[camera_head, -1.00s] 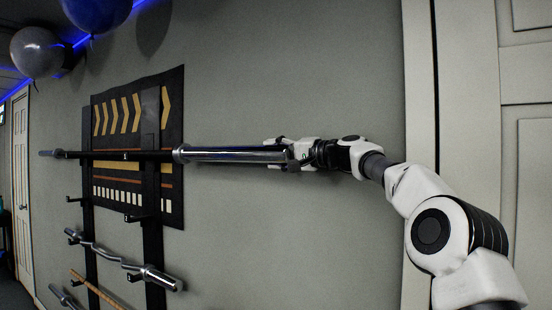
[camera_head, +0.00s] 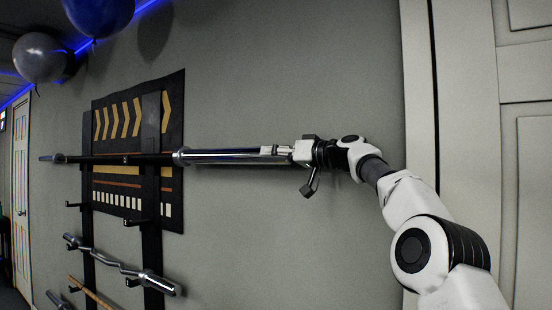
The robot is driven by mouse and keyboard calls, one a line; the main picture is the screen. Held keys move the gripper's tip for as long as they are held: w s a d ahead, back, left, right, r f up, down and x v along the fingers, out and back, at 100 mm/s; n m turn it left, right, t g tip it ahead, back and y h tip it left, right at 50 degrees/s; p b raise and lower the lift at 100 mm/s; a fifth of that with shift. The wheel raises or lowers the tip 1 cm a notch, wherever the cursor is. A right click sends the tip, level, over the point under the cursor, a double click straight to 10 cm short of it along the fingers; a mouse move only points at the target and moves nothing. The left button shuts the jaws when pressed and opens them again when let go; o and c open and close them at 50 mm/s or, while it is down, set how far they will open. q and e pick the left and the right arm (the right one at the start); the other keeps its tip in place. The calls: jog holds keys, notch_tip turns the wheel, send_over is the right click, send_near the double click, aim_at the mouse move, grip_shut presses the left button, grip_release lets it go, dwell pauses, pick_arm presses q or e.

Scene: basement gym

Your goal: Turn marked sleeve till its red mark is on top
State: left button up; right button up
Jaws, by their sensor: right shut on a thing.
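A long barbell rests on the upper pegs of a wall rack, running across the view. Its chrome near sleeve (camera_head: 225,156) sticks out to the right, from a collar beside the rack. My right gripper (camera_head: 280,151) comes from the right and is shut on the outer end of this sleeve. One finger lies along the sleeve's end, and a dark gripper part hangs below. The gripper hides the sleeve's tip. I see no red mark on the visible side of the sleeve. My left gripper is not in view.
A dark rack (camera_head: 151,220) stands against the grey wall, before a black patterned banner (camera_head: 176,100). A curled bar (camera_head: 108,262) and a wooden stick (camera_head: 90,290) hang lower. Balloons (camera_head: 40,58) float upper left. A pale door (camera_head: 525,150) is at right. Wall space below the sleeve is clear.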

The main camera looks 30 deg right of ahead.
jog(key=n, duration=0.4)
jog(key=shift+r+n, duration=0.15)
jog(key=shift+n, duration=0.15)
jog(key=shift+n+b, duration=0.45)
jog(key=shift+n, duration=1.75)
jog(key=o, duration=1.1)
jog(key=shift+o, duration=0.2)
jog(key=shift+w+a, duration=0.1)
